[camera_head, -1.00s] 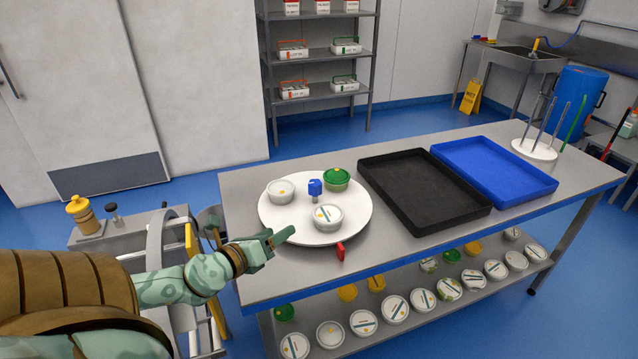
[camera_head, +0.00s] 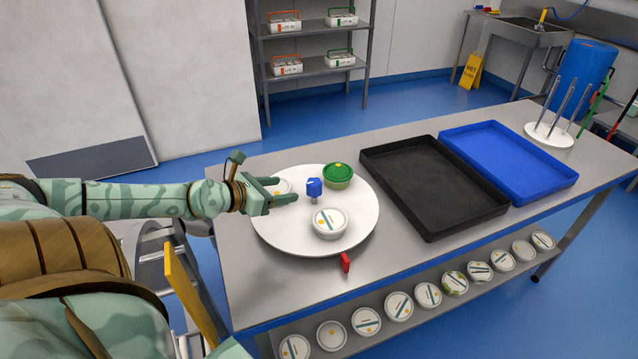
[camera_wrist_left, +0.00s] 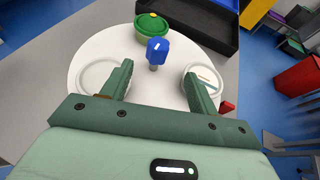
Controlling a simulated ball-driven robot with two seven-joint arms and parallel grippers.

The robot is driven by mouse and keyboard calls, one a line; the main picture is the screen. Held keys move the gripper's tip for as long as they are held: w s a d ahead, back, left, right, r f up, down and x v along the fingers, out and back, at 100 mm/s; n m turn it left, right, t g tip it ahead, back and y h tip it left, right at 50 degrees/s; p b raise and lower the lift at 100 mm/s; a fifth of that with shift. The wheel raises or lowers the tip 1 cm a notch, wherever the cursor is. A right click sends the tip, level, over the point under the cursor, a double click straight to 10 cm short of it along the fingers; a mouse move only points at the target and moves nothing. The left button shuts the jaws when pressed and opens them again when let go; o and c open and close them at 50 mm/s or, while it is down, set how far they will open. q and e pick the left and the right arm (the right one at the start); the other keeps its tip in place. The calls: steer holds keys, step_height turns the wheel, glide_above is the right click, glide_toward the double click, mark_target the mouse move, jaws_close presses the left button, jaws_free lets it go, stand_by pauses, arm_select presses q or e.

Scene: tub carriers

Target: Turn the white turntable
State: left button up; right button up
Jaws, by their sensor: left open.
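The white turntable (camera_head: 355,215) lies on the steel table and carries several things. A blue knob (camera_head: 314,188) stands near its middle. A white-lidded tub (camera_head: 330,222) sits at its front, and a green-lidded tub (camera_head: 338,174) at its back. Another white tub (camera_head: 284,186) on the left is partly hidden by my left gripper (camera_head: 292,190). That gripper is open and empty above the turntable's left part, its fingers pointing toward the knob. In the left wrist view the blue knob (camera_wrist_left: 157,50) shows beyond and between the fingers (camera_wrist_left: 160,83). My right gripper is not in view.
A red tab (camera_head: 345,262) stands at the turntable's front edge. A black tray (camera_head: 432,228) and a blue tray (camera_head: 520,196) lie to the right. A rack of upright rods (camera_head: 549,135) stands at the far right. Several tubs line the lower shelf (camera_head: 400,330).

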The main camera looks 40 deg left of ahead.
mark_target(319, 184)
arm_select(q)
steer(key=x, duration=0.1)
steer(key=b+x, duration=0.1)
steer(key=x, duration=0.1)
steer(key=shift+w+a+f, duration=0.25)
steer(key=shift+w, duration=0.1)
steer(key=shift+w+d+f, duration=0.15)
steer(key=shift+w+d, duration=0.05)
steer(key=shift+w, duration=0.5)
steer(key=x, duration=0.8)
steer(key=shift+w+d+f, duration=0.1)
steer(key=shift+w+f, duration=0.15)
steer(key=shift+f, duration=0.05)
jaws_close()
